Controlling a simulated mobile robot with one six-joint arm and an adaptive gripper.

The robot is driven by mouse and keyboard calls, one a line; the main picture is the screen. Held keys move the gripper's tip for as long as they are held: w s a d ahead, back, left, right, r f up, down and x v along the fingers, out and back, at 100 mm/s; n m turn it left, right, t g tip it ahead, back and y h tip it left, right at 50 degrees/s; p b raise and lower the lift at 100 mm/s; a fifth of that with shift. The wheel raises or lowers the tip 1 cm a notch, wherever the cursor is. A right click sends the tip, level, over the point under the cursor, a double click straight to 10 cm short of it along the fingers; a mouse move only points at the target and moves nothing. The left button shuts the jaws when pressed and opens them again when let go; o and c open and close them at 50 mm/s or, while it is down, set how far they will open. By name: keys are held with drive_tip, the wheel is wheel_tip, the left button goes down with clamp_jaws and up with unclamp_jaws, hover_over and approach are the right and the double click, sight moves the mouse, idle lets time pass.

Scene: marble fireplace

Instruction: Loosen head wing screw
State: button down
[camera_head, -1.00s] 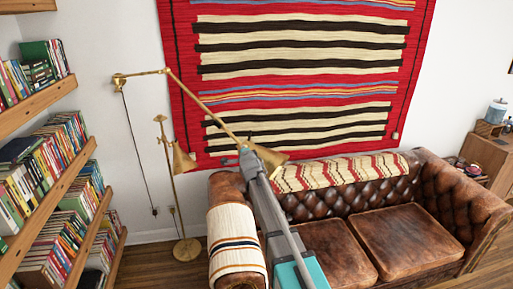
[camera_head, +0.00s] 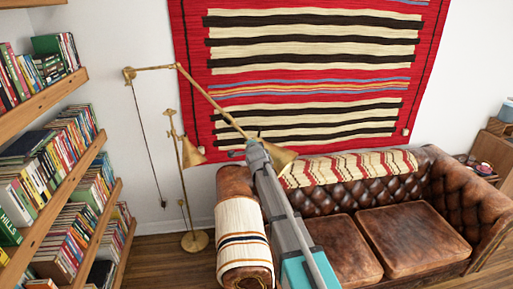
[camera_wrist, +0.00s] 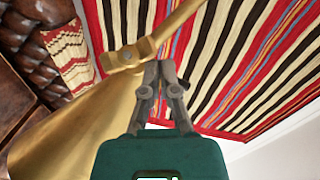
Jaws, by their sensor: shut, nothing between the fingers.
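The brass lamp's larger conical head (camera_head: 286,157) hangs at the lower end of its long slanted arm (camera_head: 214,101). In the wrist view the lamp head (camera_wrist: 75,120) fills the left, and its brass joint (camera_wrist: 127,56) shows a small round screw-like part. Whether this is the head wing screw I cannot tell. My gripper (camera_head: 250,144) is at the joint, partly overlapping the lamp in the body view. In the wrist view my gripper (camera_wrist: 160,68) has its fingertips together, just right of and below the joint, with nothing between them. Contact with the joint is unclear.
A brown leather sofa (camera_head: 413,240) stands below and right of the lamp. A striped red rug (camera_head: 300,90) hangs on the wall behind. A second, smaller lamp head (camera_head: 191,152) is to the left. Bookshelves (camera_head: 60,236) line the left side, with bare floor between.

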drive_tip(key=shift+w+a+r, duration=0.15)
drive_tip(key=shift+w+a, duration=0.5)
drive_tip(key=shift+a, duration=0.2)
idle(0.6)
idle(1.0)
wheel_tip(320, 180, up, 5)
drive_tip(key=p, duration=0.5)
drive_tip(key=shift+s, duration=0.1)
